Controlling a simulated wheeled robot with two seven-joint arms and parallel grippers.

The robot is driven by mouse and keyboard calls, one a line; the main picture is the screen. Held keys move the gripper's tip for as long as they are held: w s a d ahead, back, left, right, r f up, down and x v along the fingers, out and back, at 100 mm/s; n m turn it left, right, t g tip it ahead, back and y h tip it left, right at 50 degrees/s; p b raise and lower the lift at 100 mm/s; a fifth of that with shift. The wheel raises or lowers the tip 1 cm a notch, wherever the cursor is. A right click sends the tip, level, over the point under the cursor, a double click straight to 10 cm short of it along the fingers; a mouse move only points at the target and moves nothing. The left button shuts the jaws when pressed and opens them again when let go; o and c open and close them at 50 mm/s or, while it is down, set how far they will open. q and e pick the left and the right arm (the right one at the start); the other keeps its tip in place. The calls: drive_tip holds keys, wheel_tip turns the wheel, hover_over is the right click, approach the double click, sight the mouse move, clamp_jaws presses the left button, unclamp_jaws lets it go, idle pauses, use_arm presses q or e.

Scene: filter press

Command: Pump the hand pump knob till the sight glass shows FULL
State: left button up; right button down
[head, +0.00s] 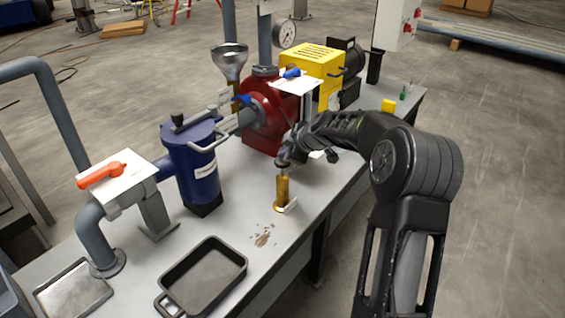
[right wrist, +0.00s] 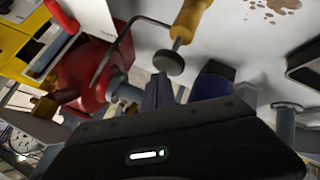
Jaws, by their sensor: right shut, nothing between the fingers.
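The hand pump has a brass body (head: 282,190) standing upright on the grey bench. In the right wrist view, a thin rod runs from the brass body (right wrist: 191,20) to a dark round knob (right wrist: 168,63). My right gripper (head: 289,157) is directly above the pump; it is shut and empty. In the right wrist view, its closed fingertips (right wrist: 160,80) are at the knob's top face; I cannot tell whether they touch. I cannot make out the sight glass or its reading. My left gripper is not in view.
A red pump housing (head: 262,115) and a yellow box (head: 312,68) stand behind the pump. A blue canister (head: 192,165) stands left. A black tray (head: 205,272) lies in front, with brown stains (head: 264,235) beside it. The bench's right edge is close to the pump.

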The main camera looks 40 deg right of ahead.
sight(285, 163)
drive_tip(key=shift+f+b, duration=2)
drive_tip(key=shift+b, duration=0.45)
idle(2.0)
drive_tip(key=shift+r, duration=0.1)
drive_tip(key=shift+r+p, duration=1.1)
drive_tip(key=shift+r, duration=1.25)
drive_tip(key=shift+r, duration=0.1)
drive_tip(key=shift+r+p, duration=1.25)
drive_tip(key=shift+r, duration=1.15)
